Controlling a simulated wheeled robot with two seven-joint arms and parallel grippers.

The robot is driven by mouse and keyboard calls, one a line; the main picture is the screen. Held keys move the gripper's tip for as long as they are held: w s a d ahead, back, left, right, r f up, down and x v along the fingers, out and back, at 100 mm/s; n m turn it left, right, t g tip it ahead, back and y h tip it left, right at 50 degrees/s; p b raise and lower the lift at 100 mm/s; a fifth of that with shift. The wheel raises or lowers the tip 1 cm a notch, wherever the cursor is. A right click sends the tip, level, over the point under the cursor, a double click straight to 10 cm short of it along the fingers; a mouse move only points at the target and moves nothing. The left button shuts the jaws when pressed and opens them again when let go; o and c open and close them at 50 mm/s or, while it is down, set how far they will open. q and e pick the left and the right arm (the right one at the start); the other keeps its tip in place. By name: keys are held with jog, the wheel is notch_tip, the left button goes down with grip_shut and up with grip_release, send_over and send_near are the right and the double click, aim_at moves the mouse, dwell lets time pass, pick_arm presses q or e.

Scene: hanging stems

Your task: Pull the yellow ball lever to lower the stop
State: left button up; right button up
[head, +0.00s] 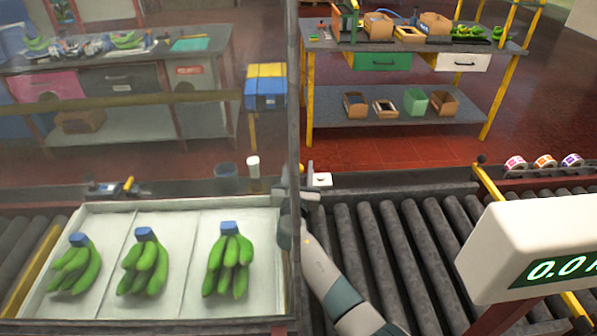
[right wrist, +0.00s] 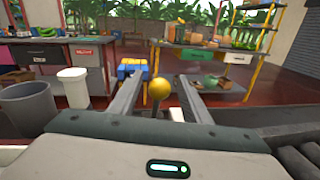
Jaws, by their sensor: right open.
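The yellow ball (right wrist: 158,89) of the lever shows in the right wrist view on a short dark stem. It appears between the two fingers of my right gripper (right wrist: 160,80), which are apart. I see no finger closed on the ball, and cannot tell how far along the fingers it lies. In the head view my right arm reaches up from the bottom to the dark upright post, and its gripper is mostly hidden there. I cannot make out the ball in the head view. The stop cannot be told for certain. My left gripper is out of view.
A pale tray (head: 120,222) with several green banana bunches lies behind a clear screen. A dark post (head: 293,90) stands beside my arm. A white cup (right wrist: 73,87) and grey bucket (right wrist: 28,108) stand left of the gripper. Rollers (head: 385,250) and a scale display (head: 535,250) lie right.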

grip_shut()
jog(key=shift+w+r, duration=0.1)
jog(key=shift+r, duration=0.15)
dwell(0.3)
